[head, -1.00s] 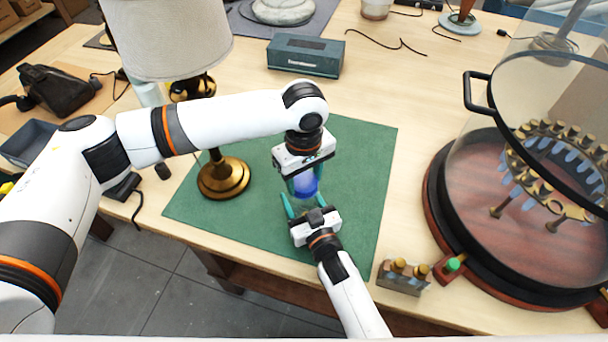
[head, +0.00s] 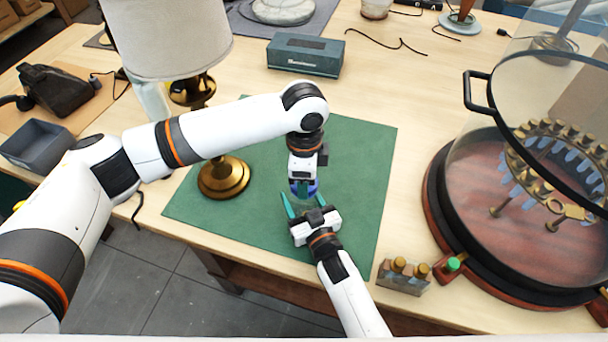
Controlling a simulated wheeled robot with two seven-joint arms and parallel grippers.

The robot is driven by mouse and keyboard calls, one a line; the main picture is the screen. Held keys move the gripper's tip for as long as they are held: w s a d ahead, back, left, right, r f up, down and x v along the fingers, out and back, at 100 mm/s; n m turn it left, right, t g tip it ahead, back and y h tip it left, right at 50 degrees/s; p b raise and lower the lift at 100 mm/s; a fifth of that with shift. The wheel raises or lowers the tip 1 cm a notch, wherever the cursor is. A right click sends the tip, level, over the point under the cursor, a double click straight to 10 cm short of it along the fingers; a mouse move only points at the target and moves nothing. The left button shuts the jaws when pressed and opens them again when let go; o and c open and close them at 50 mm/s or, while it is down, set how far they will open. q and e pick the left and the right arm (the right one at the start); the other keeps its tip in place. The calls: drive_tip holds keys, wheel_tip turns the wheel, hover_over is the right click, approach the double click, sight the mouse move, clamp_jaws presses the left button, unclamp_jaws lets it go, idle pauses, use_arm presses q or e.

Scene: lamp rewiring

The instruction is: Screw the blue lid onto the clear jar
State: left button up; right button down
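The blue lid (head: 312,187) shows partly beneath my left gripper (head: 303,186), at the middle of the green mat (head: 355,165). My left gripper points down from above with its fingers at the lid; it looks shut on the lid, with the finger faces partly hidden. The clear jar (head: 301,203) is only faintly visible directly under the lid. My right gripper (head: 302,207) comes from the near side, its teal fingers one on each side of the jar. Whether those fingers touch the jar is hard to see.
A lamp (head: 223,178) with a brass base stands at the mat's left edge. A dark teal box (head: 305,56) lies behind the mat. A glass-covered round wooden stand (head: 455,205) is on the right, with a small block with brass knobs (head: 403,276) near the front edge.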

use_arm(q)
drive_tip(key=m, duration=0.4)
drive_tip(key=shift+m, duration=0.3)
drive_tip(key=m, duration=0.8)
drive_tip(key=shift+a+m, duration=0.1)
drive_tip(key=shift+m, duration=0.3)
drive_tip(key=m, duration=0.5)
drive_tip(key=o, duration=1.2)
wheel_tip(320, 180, up, 12)
